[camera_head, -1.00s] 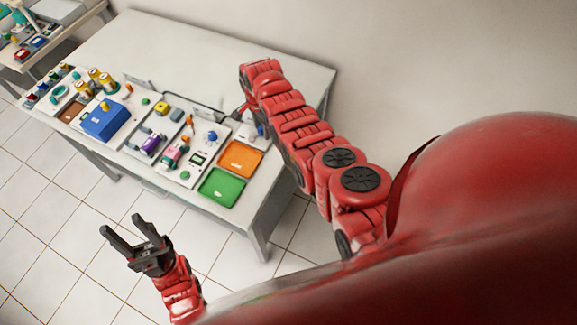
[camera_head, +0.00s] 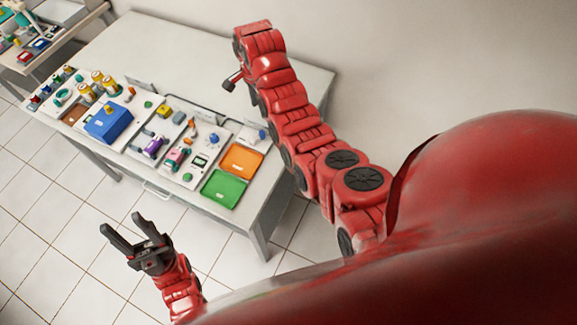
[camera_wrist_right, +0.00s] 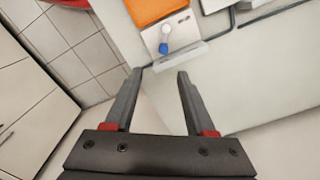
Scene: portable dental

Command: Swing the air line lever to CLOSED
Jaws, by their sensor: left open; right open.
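No part is clearly readable as the air line lever. A small panel with a blue knob-like part (camera_head: 262,135) is beside the orange tray; the right wrist view shows this blue part (camera_wrist_right: 164,48) beside a white round part. An orange upright part (camera_head: 192,122) stands farther left among the devices. My right gripper (camera_wrist_right: 159,72) is open and empty, its fingertips pointing toward the panel's lower edge, apart from the blue part. In the head view, it is mostly hidden by my arm. My left gripper (camera_head: 120,224) is open and empty, over the floor before the table.
The white table (camera_head: 180,40) carries several devices, a blue box (camera_head: 108,122), an orange tray (camera_head: 241,159) and a green tray (camera_head: 224,188). The table's back part is bare. Another table (camera_head: 45,65) stands at the far left. A wall rises behind.

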